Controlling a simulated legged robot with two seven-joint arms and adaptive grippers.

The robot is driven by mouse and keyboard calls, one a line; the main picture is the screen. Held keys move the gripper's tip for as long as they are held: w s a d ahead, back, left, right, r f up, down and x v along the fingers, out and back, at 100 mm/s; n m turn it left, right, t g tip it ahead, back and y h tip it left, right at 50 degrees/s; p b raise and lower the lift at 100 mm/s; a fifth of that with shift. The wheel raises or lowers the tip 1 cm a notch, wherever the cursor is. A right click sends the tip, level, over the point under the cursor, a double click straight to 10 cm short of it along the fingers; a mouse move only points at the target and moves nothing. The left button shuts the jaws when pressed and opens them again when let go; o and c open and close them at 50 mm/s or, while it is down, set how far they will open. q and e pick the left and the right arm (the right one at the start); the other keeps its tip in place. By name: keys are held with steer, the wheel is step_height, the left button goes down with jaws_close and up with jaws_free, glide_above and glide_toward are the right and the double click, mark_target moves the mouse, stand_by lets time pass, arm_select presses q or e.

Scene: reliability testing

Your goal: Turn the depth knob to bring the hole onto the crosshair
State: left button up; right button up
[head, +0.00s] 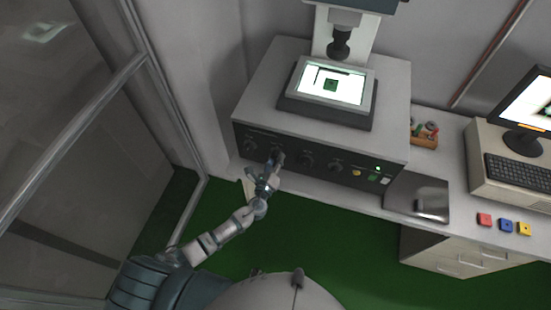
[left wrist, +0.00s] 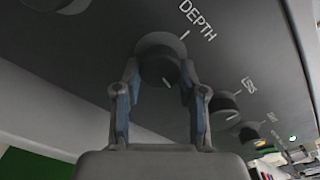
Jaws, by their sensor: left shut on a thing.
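The depth knob (left wrist: 160,62) is a dark round knob with a white pointer line, on the dark front panel below the word DEPTH in the left wrist view. My left gripper (left wrist: 158,80) is shut on it, one finger on each side. In the head view my left gripper (head: 272,165) reaches the left part of the machine's front panel (head: 320,160) and partly hides the knob. The hole and crosshair are too small to tell apart. My right gripper is not in view.
More knobs (head: 307,160) sit to the right on the panel, with a yellow button (head: 356,173) and a green light (head: 378,168). A metal plate (head: 417,198) lies right of the machine. Coloured square pieces (head: 506,225) and a keyboard (head: 518,172) are further right.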

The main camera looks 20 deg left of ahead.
arm_select(q)
steer(key=shift+w+a+r, duration=0.15)
steer(key=shift+a+r, duration=0.05)
steer(key=shift+a, duration=0.2)
steer(key=shift+d+r+y, duration=0.15)
steer(key=shift+d+y, duration=0.05)
steer(key=shift+y, duration=0.1)
steer(key=shift+a+n+b, duration=0.1)
steer(key=shift+n+b, duration=0.4)
steer(key=shift+b, duration=0.05)
steer(key=o, duration=1.1)
steer(key=shift+o, duration=0.2)
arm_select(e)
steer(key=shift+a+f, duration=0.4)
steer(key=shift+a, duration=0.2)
